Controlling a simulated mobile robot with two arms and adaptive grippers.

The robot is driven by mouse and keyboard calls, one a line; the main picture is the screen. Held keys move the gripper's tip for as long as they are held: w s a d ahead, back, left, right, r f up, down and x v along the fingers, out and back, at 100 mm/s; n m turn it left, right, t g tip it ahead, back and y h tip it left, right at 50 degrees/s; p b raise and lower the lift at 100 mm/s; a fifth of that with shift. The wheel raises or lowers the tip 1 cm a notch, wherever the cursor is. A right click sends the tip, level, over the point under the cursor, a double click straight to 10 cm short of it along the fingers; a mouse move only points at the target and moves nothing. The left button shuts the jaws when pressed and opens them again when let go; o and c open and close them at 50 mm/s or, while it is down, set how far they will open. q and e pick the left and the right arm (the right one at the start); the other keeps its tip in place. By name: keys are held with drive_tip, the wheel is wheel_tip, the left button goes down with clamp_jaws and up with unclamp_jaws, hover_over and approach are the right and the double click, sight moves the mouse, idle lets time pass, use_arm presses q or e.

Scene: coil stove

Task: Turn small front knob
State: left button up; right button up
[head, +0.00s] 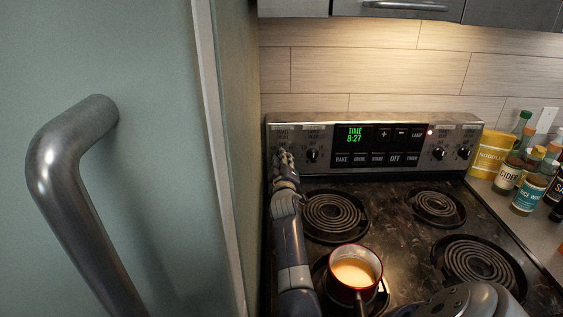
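The stove's control panel (350,121) stands upright at the back of the cooktop. Its visible dark knobs are one left of the display (312,155) and two at the right end, an inner knob (438,153) and an outer knob (464,152). The small labels above the knobs are too blurred to tell which is the small front one. My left gripper (284,158) is at the panel's far left end, left of the first visible knob. It covers that spot, so any knob there is mostly hidden. Its fingers are too small to read as open or shut. My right gripper is out of view; only part of my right arm shows at the bottom right.
A red pot (345,288) with pale liquid sits on the front left burner, close beside my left arm. Other coil burners (438,207) are empty. Bottles (529,194) and a yellow canister (491,154) stand right. A green door with a large handle (65,165) fills the left.

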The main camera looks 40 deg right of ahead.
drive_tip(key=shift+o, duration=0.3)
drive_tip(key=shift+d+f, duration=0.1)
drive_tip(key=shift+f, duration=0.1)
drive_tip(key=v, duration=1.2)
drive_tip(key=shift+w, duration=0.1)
